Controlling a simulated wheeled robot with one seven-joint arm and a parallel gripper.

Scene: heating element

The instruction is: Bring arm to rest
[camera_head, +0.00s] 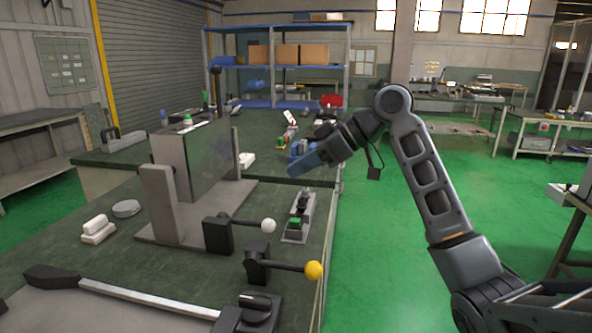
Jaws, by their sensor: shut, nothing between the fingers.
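My arm rises from the lower right of the head view and bends at the elbow, with its forearm pointing left over the table edge. My gripper (303,163) is shut and empty. It hangs in the air above the right edge of the green workbench (125,270), and appears apart from the things on it. Its fingertips are small and partly hard to make out against the bench behind.
On the bench stand a grey upright plate (205,160), a lever with a white ball (268,225), a lever with a yellow ball (313,270) and a switch box with a green button (296,222). The green floor (385,260) right of the bench is clear.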

